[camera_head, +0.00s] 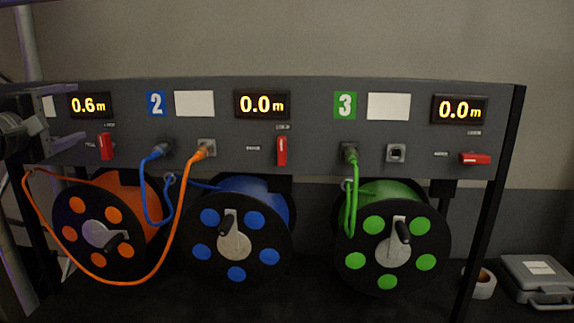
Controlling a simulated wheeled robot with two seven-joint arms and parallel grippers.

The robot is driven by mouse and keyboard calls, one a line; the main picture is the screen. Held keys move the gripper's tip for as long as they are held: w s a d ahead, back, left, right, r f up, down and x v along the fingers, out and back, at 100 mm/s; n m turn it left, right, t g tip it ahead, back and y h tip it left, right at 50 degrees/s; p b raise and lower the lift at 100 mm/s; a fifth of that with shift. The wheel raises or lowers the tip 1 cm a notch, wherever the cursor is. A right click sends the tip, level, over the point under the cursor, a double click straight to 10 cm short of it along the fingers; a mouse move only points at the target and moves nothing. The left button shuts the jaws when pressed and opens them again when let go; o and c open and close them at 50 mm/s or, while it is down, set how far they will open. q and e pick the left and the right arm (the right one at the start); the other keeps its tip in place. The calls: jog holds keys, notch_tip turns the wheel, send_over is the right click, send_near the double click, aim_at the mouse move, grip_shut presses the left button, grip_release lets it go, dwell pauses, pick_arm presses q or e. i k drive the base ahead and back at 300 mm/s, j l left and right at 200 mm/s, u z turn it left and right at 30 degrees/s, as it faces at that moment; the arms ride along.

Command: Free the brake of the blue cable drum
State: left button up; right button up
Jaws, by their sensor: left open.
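The blue cable drum (265,262), with black flange, blue dots and a crank, hangs in the middle under the grey panel. Above it on the panel, right of the blue 2 label (156,104), is a red brake lever (281,151), standing upright. Small labels sit above it and to its left, too small to read. My left gripper (72,128) is at the far left in front of the panel, open and empty. It points right toward the orange drum's upright red lever (106,146), well away from the blue drum's lever. My right gripper is not in view.
The orange drum (90,262) hangs left, the green drum (360,272) right; the green drum's red lever (474,159) lies level. An orange cable (150,278) loops up to a socket below section 2. Displays read 0.6, 0.0 and 0.0 m. A grey case (535,275) lies far right.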

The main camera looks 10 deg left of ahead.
aim_at(282, 141)
jog(key=k, duration=1)
